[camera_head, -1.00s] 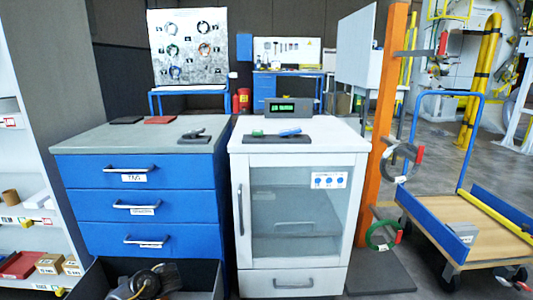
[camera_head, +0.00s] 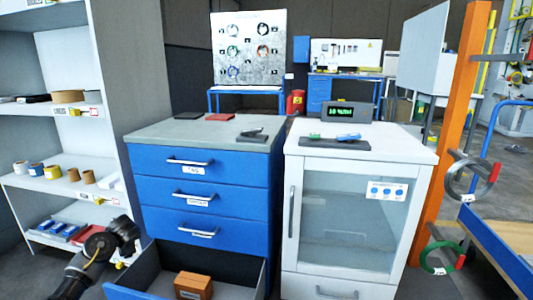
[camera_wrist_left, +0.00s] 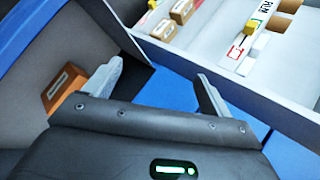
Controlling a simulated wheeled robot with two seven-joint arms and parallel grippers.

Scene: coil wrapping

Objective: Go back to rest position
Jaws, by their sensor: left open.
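My left arm (camera_head: 98,248) comes in at the lower left of the head view, beside the blue cabinet's open bottom drawer (camera_head: 140,284). Its fingertips cannot be made out there. In the left wrist view, my left gripper (camera_wrist_left: 158,84) has its two fingers wide apart with nothing between them. A brown labelled box (camera_head: 193,286) lies in the open drawer, and it also shows in the left wrist view (camera_wrist_left: 65,92), left of the fingers. My right gripper is not in view.
A white shelf (camera_head: 107,82) with rolls and small boxes stands at the left, close to my left arm. The blue cabinet (camera_head: 205,190) and the white glass-door cabinet (camera_head: 290,255) stand ahead. An orange post (camera_head: 460,130) with coils stands at the right.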

